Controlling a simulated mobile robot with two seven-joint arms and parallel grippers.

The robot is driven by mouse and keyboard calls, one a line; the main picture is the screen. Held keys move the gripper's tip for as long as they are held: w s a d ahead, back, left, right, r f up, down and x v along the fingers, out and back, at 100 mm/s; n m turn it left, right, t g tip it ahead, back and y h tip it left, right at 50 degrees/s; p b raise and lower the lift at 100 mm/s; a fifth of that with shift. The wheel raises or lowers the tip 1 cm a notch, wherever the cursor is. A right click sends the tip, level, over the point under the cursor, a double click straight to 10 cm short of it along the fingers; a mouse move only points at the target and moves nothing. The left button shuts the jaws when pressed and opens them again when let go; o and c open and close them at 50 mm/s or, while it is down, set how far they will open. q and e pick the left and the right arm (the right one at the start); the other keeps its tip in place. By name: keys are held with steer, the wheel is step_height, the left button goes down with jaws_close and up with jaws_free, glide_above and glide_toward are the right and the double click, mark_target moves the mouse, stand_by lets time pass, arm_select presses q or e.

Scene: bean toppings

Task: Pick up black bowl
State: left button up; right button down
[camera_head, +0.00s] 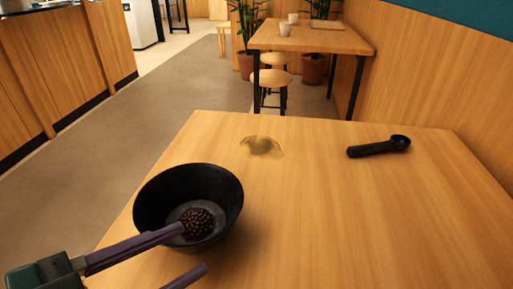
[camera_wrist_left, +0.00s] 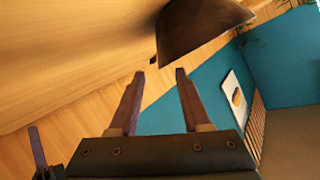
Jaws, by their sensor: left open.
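The black bowl (camera_head: 160,197) stands upright near the left edge of the wooden table, with a cluster of dark brown beans (camera_head: 198,221) in it. My left gripper (camera_head: 194,249) is open and empty at the near side of the bowl. One finger overlaps the bowl's near left side in the head view. In the left wrist view the bowl (camera_wrist_left: 195,28) is ahead of the open fingertips (camera_wrist_left: 160,74), with nothing between them. A purple finger (camera_wrist_left: 38,148), apparently of my right gripper, shows at the lower left there; its opening is hidden.
A small translucent dish-like object (camera_head: 262,146) lies beyond the bowl on the table (camera_head: 330,220). A black scoop (camera_head: 378,148) lies at the far right. The table's middle and near right are clear. Another table (camera_head: 315,38) with stools stands behind.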

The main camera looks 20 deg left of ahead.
mark_target(214, 235)
arm_select(q)
steer(key=x, duration=0.2)
steer(key=b+x, duration=0.1)
steer(key=x, duration=0.1)
steer(key=b+x, duration=0.1)
steer(key=x, duration=0.1)
steer(key=shift+w+a+f, duration=0.1)
steer(key=shift+w+a, duration=0.1)
steer(key=shift+w, duration=0.1)
arm_select(e)
step_height(214, 235, down, 2)
steer(key=shift+d, duration=0.1)
arm_select(q)
jaws_close()
stand_by(0.9)
